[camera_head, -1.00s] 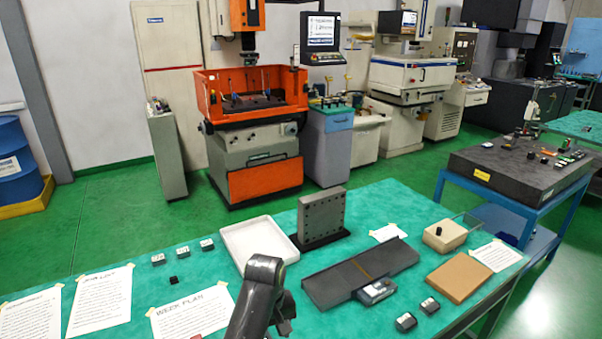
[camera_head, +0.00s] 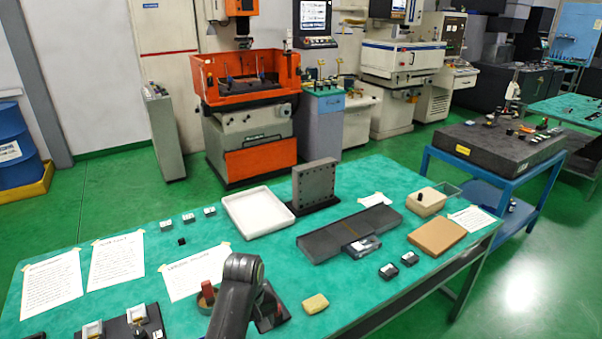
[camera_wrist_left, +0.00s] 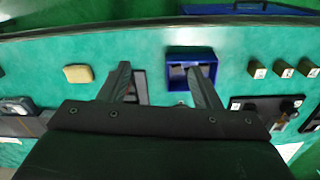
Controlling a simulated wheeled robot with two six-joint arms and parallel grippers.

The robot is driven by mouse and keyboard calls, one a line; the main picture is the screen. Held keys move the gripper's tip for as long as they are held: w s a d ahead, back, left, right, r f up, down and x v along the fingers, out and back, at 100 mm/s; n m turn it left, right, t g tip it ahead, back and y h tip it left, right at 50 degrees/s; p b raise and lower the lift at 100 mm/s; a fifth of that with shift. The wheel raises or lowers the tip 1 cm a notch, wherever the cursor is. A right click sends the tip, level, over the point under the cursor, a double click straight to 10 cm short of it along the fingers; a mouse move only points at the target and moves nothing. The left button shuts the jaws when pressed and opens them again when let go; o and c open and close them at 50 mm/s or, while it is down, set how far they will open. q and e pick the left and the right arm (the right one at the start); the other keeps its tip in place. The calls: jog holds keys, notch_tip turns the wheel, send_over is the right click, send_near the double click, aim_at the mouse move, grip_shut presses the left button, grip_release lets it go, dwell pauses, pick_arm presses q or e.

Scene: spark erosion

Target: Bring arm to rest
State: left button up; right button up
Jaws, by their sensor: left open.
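My left arm (camera_head: 236,290) rises from the bottom edge of the head view, in front of the green table. My left gripper (camera_wrist_left: 159,68) shows in the left wrist view with its two dark fingers apart and nothing held between them. Beyond the fingers lie a blue open box (camera_wrist_left: 190,52) and a dark-framed flat item (camera_wrist_left: 141,87), partly covered by the fingers. I cannot judge the exact height of the fingers above the table. My right gripper is in neither view.
The green table (camera_head: 345,275) holds a yellow sponge-like block (camera_head: 315,303), a white tray (camera_head: 257,211), an upright grey plate (camera_head: 315,182), a dark flat slab (camera_head: 345,232), a brown block (camera_head: 437,236) and taped papers. An orange machine (camera_head: 245,80) stands behind.

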pick_arm(q)
jog(key=s+a+f+m+t, duration=0.1)
jog(key=s+a+f, duration=0.2)
jog(key=s+a, duration=0.45)
jog(key=s+a+f+t, duration=0.1)
jog(key=s+a+f, duration=0.2)
jog(key=s+a, duration=0.4)
jog(key=s+a+r+m+t+y, duration=0.1)
jog(key=s+a+r+m, duration=0.15)
jog(key=s, duration=0.55)
jog(key=s+a+r+m+y, duration=0.1)
jog(key=s+a+r, duration=0.2)
jog(key=s, duration=0.5)
notch_tip(320, 180, down, 34)
jog(key=a+g+b, duration=0.1)
jog(key=b, duration=0.7)
jog(key=s+f+b, duration=0.3)
jog(key=s+f, duration=0.4)
jog(key=f, duration=0.3)
jog(key=s+d+f+g+b, duration=0.1)
jog(key=s+f+b, duration=0.2)
jog(key=s+f, duration=0.5)
notch_tip(320, 180, down, 3)
jog(key=shift+s+f+h, duration=0.15)
jog(key=shift+f+h, duration=0.05)
jog(key=shift+h, duration=0.2)
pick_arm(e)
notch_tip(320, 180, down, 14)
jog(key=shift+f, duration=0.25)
